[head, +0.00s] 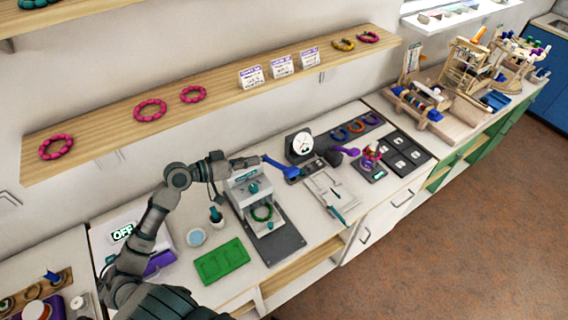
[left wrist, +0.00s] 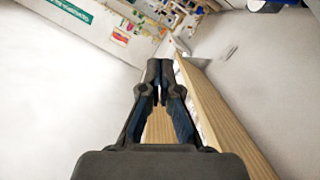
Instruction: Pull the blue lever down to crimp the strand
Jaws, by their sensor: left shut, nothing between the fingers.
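The blue lever (head: 281,168) slants beside the upper right of the grey-white press (head: 242,186); I cannot tell where its lower end joins. A green ring-shaped strand (head: 262,212) sits at the press, above its dark base plate (head: 280,243). My left gripper (head: 256,160) reaches over the press top, its tips close to the lever's upper left end. I cannot tell whether they touch. In the left wrist view the left gripper (left wrist: 159,78) is shut and empty, and the lever does not show. My right gripper is not in view.
A wooden shelf (head: 215,103) with rings and cards runs along the wall behind the arm. A green board (head: 222,261) and a small dish (head: 196,237) lie left of the press. A white tray (head: 330,192) and a round dial (head: 302,143) stand to the right.

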